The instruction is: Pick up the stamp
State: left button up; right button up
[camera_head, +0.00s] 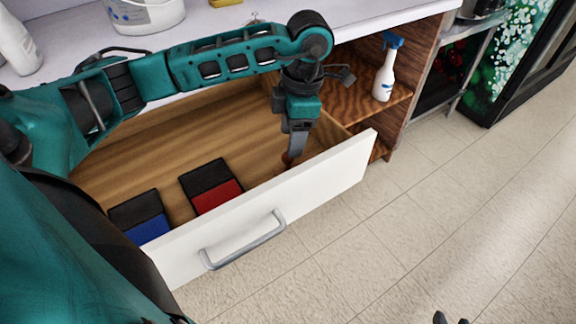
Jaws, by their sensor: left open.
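A small reddish-brown object, seemingly the stamp (287,161), stands in the right part of the open drawer, near its front panel. My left gripper (292,152) points down into the drawer right at this object. Its jaws are open, and its fingers hide most of the object. I cannot tell whether they touch it. Only the dark tips of my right gripper (451,319) show at the bottom edge, over the floor, with a gap between them.
The open drawer (300,195) has a white front with a metal handle (243,243). A red-and-black ink pad (211,186) and a blue-and-black one (140,216) lie inside it. A spray bottle (385,75) stands on the shelf at right. The floor at right is clear.

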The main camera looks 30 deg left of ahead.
pick_arm(q)
jog(key=f, duration=0.6)
jog(key=shift+s+a+f+b, duration=0.25)
jog(key=shift+a+b, duration=0.1)
jog(key=shift+f, duration=0.25)
grip_shut()
pick_arm(e)
jog(key=shift+w+a+r, duration=0.15)
jog(key=shift+w+a, duration=0.15)
jog(key=shift+a, duration=0.05)
pick_arm(q)
jog(key=shift+r, duration=0.1)
